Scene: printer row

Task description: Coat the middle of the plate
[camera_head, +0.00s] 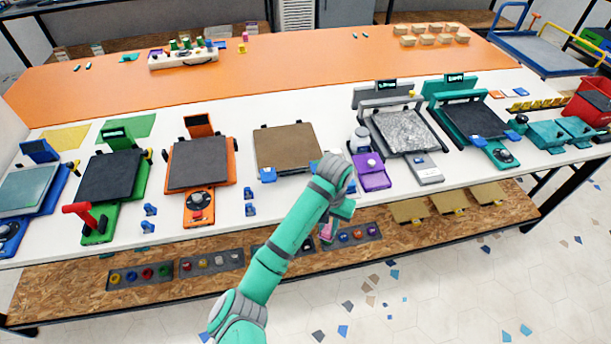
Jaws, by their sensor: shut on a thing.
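My teal arm reaches over the front edge of the white table. My gripper (331,221) points down near that edge, partly hidden by the wrist. It is shut on a small pink thing (327,231), whose shape is mostly hidden. Behind and left of the gripper lies a brown plate (288,146) with blue clips at its near corners, apart from the pink thing. Other plates lie in the row: a dark one on an orange printer (197,162), a dark one on a green printer (111,177), a speckled grey one (402,131) and a dark one on a teal printer (474,122).
A purple box (371,172) and a white jar (360,138) stand just right of my wrist. Small blue clips (250,208) stand on the table left of my arm. The shelf below holds trays of coloured spools (212,260). An orange table (280,70) lies behind.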

